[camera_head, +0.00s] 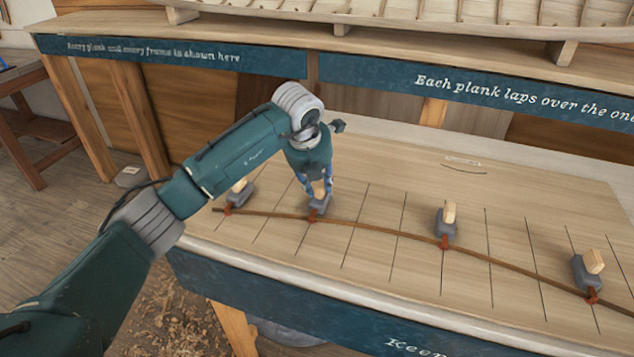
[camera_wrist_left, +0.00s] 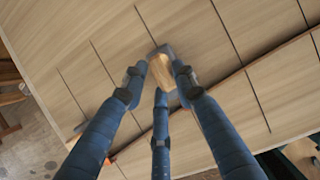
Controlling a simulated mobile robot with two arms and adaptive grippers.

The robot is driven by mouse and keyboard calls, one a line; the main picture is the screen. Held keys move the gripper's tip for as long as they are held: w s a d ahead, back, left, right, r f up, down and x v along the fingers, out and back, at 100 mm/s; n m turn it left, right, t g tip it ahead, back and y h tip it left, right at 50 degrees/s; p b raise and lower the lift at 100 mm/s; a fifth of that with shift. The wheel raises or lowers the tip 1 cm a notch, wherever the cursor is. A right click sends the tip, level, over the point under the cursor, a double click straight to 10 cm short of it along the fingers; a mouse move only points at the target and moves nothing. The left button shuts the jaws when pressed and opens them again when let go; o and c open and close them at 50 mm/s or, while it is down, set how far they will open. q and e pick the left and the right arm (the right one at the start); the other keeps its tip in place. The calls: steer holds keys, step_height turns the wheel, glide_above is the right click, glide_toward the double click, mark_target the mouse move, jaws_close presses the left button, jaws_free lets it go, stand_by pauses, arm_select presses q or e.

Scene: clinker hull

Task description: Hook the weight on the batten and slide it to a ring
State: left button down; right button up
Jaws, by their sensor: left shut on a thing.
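A thin brown batten (camera_head: 400,233) curves across the sloping lined board. Several grey weights with pale wooden grips stand along its far side, each with a red-orange hook at the batten. My left gripper (camera_head: 317,188) is shut on the wooden grip of the second weight from the left (camera_head: 319,206). In the left wrist view, the fingers close around this grip (camera_wrist_left: 167,73), with the grey body partly hidden behind them. Its hook appears to be at the batten; whether it is fully seated I cannot tell. Other weights stand at far left (camera_head: 238,194), centre right (camera_head: 447,226) and far right (camera_head: 586,272). I cannot make out a ring. My right gripper is out of view.
The board (camera_head: 385,285) has dark cross lines and is clear behind the weights, apart from a small drawn mark (camera_head: 464,164). A blue sign strip (camera_head: 480,95) and a planked hull model (camera_head: 420,15) stand beyond. A stool (camera_head: 32,130) is at far left.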

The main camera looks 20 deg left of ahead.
mark_target(311, 211)
arm_select(q)
steer(key=shift+w+r, duration=0.1)
stand_by(0.3)
steer(key=c, duration=1.4)
jaws_free()
steer(key=shift+o, duration=0.6)
steer(key=shift+f, duration=0.2)
steer(key=shift+s+r, duration=0.2)
steer(key=shift+r, duration=0.15)
steer(key=v, duration=1.1)
steer(key=shift+r, duration=0.3)
steer(key=shift+s, duration=0.15)
